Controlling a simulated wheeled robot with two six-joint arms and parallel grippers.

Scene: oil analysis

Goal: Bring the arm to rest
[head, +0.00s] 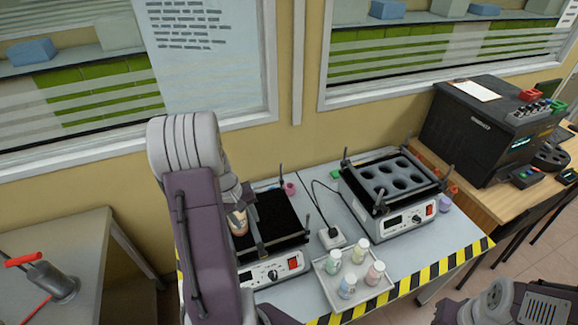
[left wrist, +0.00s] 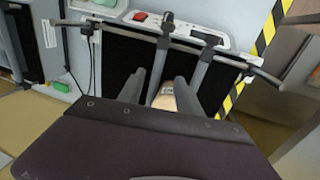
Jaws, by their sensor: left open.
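My left arm reaches up across the left of the head view, and its gripper (head: 240,212) is over the left side of the left shaker (head: 272,272). In the left wrist view the two fingers of my left gripper (left wrist: 160,88) are apart. A small bottle with an amber body and a pale label (head: 239,228) is at the left shaker; it shows between the fingers in the left wrist view (left wrist: 166,98). I cannot tell whether the fingers touch it. Part of my right arm shows at the lower right, but its gripper is out of view.
A tray (head: 327,284) with several capped bottles stands right of the left shaker. A second shaker (head: 407,218) with a holed rack is behind it. A black machine (head: 490,130) stands on the wooden table. A grey side table (head: 62,240) is at left.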

